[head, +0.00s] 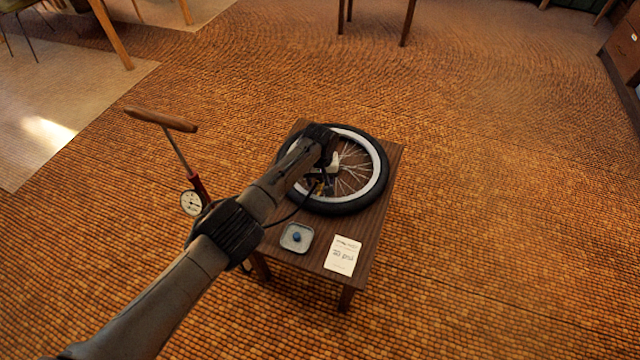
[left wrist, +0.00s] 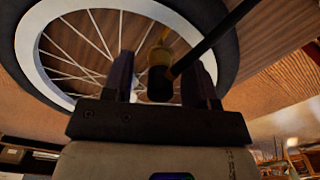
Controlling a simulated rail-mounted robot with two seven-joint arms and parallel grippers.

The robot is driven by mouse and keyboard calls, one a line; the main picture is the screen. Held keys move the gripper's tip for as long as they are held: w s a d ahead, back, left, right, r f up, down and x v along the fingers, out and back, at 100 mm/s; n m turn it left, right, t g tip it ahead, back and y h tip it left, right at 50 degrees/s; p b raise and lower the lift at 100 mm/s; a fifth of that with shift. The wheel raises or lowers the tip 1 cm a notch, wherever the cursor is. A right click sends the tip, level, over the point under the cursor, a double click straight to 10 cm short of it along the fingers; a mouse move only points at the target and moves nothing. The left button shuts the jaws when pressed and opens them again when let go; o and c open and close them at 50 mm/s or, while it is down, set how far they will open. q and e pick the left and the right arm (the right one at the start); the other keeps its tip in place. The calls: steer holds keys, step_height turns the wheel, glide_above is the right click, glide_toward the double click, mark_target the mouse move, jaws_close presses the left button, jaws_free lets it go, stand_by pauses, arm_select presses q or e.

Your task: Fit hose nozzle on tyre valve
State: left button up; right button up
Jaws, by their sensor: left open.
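A wheel with a black tyre (head: 381,153) and white rim lies flat on a small dark wooden table (head: 385,210). It also shows in the left wrist view (left wrist: 25,60). My left gripper (head: 320,183) is over the wheel's spokes, inside the rim. In the left wrist view its fingers (left wrist: 157,85) are apart. The hose nozzle (left wrist: 159,76), black with a yellow brass part, sits between them, with the black hose running to the upper right. I cannot make out the tyre valve, nor whether the nozzle touches it. My right gripper is not in view.
A floor pump with a wooden handle (head: 160,119) and a round gauge (head: 191,203) stands left of the table. A small grey tray (head: 286,245) with a blue cap (head: 297,237) and a printed card (head: 342,255) lie at the table's front. The floor to the right is clear.

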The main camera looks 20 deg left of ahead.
arm_select(q)
step_height(320, 180, up, 13)
steer(key=p, duration=0.8)
steer(key=shift+r, duration=0.1)
